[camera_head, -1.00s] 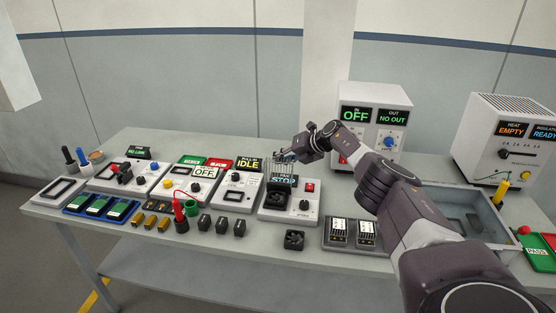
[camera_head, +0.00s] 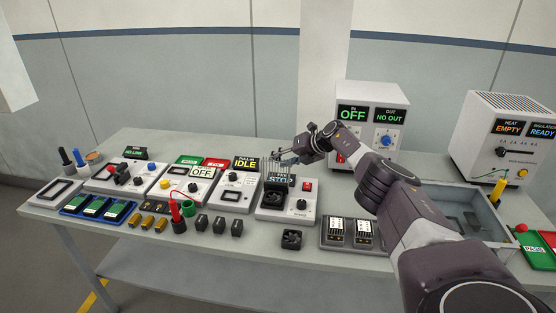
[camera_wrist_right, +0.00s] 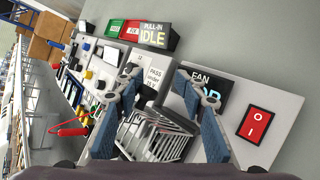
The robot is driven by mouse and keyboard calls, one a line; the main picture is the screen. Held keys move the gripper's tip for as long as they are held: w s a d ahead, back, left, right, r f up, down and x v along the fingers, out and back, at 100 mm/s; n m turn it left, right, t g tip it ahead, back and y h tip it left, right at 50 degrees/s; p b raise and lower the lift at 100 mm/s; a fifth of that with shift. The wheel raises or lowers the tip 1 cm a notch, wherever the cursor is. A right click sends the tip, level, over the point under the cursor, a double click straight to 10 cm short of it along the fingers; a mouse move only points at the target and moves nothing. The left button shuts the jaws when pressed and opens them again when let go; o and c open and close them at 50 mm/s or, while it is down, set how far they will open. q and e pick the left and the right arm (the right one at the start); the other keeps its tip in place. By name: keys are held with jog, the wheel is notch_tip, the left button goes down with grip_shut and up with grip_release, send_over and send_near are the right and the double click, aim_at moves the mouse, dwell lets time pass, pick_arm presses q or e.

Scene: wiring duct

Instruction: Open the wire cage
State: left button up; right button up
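The wire cage (camera_head: 277,171) is a small grey wire basket on the fan unit (camera_head: 298,190), in front of its "FAN STOP" display. It also shows in the right wrist view (camera_wrist_right: 158,138), between and below the fingers. My right gripper (camera_head: 282,157) reaches in from the right, just above the cage. In the right wrist view its two blue-grey fingers (camera_wrist_right: 158,88) are apart, one on each side of the cage. I cannot tell whether either finger touches the wire. My left gripper is not in view.
A red rocker switch (camera_wrist_right: 255,122) sits on the fan unit close to the right finger. A loose black fan (camera_head: 292,239) lies on the table in front. The pull-in unit (camera_head: 237,190) stands to the left, and a power supply (camera_head: 372,125) behind my right arm.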

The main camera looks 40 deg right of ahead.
jog(key=shift+a, duration=0.1)
dwell(0.4)
jog(key=shift+r, duration=0.2)
jog(key=v, duration=1.1)
jog(key=shift+s+r, duration=0.2)
jog(key=shift+s, duration=0.15)
